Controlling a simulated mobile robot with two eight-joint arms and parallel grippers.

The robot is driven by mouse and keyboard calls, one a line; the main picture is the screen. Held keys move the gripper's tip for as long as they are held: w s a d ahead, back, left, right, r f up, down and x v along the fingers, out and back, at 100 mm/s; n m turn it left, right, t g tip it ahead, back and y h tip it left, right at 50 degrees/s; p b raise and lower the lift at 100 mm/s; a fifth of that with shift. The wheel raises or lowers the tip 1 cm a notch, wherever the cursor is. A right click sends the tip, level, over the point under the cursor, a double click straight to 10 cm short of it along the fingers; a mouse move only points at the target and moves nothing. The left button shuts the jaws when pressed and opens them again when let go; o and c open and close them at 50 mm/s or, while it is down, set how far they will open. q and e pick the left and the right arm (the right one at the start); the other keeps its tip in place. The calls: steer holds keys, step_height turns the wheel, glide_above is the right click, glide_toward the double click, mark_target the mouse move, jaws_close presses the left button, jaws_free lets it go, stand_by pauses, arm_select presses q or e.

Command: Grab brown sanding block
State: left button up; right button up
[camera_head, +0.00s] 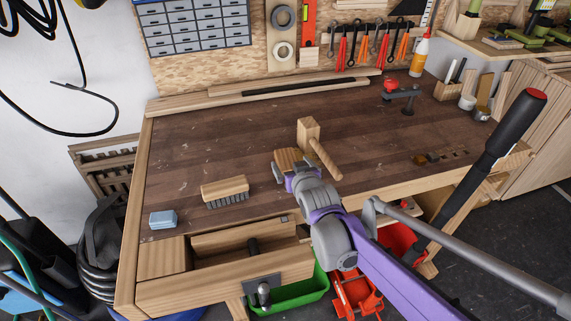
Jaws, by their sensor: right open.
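The brown sanding block (288,156) lies on the workbench near its middle. Its near part is hidden by my right gripper (293,167). The right gripper is open, and its fingertips are at the near side of the block, one toward each side of it. I cannot tell whether they touch it. My right arm reaches in from the lower right. My left gripper is not in view.
A wooden mallet (309,133) stands just right of the block. A brush (225,188) and a blue block (163,219) lie to the left on the workbench (190,150). The back left of the benchtop is clear.

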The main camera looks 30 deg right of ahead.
mark_target(287, 159)
steer(key=x, duration=0.3)
steer(key=b+x, duration=0.1)
steer(key=x, duration=0.2)
steer(key=shift+s+f, duration=0.1)
steer(key=shift+f, duration=0.15)
steer(key=c, duration=1.4)
